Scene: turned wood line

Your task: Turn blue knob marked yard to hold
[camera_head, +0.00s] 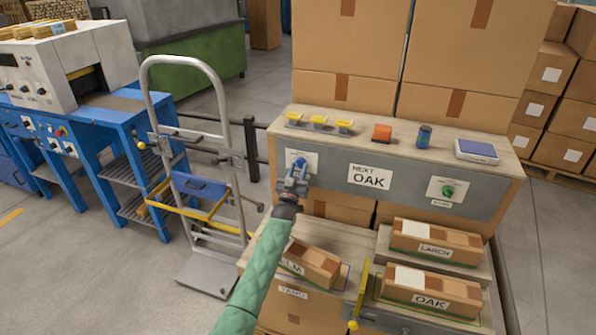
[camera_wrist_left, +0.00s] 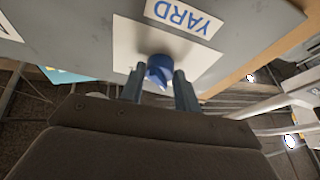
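The blue knob (camera_head: 298,162) sits on a white plate at the left end of the grey panel (camera_head: 330,172). My left gripper (camera_head: 293,182) is right in front of it and covers part of it. In the left wrist view the blue knob (camera_wrist_left: 160,69) lies between the two tips of my left gripper (camera_wrist_left: 160,84), with the YARD label (camera_wrist_left: 184,17) upside down beside it. The fingers are apart, with a small gap visible at the knob's left side; contact is unclear. The knob's markings and the hold position cannot be read. My right gripper is out of view.
A green knob (camera_head: 447,191) is at the panel's right end, past the NEXT OAK sign (camera_head: 369,178). Yellow pieces, an orange block (camera_head: 381,133), a can (camera_head: 424,136) and a blue-topped device (camera_head: 476,150) stand above. Labelled boxes lie below. A hand truck (camera_head: 205,180) stands left.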

